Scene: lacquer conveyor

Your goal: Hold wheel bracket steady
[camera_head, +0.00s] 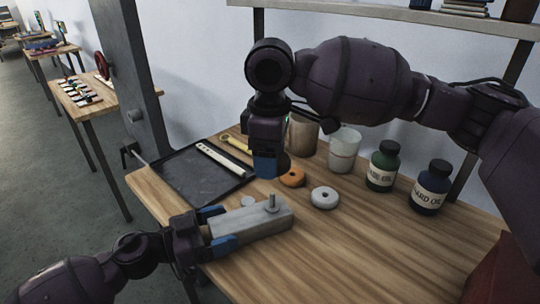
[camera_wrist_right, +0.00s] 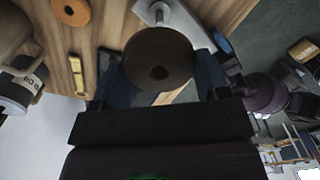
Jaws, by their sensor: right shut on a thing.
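The wheel bracket (camera_head: 255,224), a pale grey block with an upright peg (camera_head: 271,203), lies on the wooden table. My left gripper (camera_head: 218,228) has its blue fingers along both long sides of the bracket's left end and is shut on it. My right gripper (camera_head: 267,166) is above the table behind the bracket. In the right wrist view a dark round wheel (camera_wrist_right: 158,62) with a small centre hole sits between its blue fingers, held. The bracket's peg (camera_wrist_right: 158,14) shows beyond the wheel there, apart from it. In the head view my right gripper mostly hides the wheel.
An orange ring (camera_head: 292,177) and a grey ring (camera_head: 324,198) lie behind the bracket. A dark tray (camera_head: 190,190) with a white tool is at the left. Cups and two bottles (camera_head: 383,166) (camera_head: 431,188) stand at the back.

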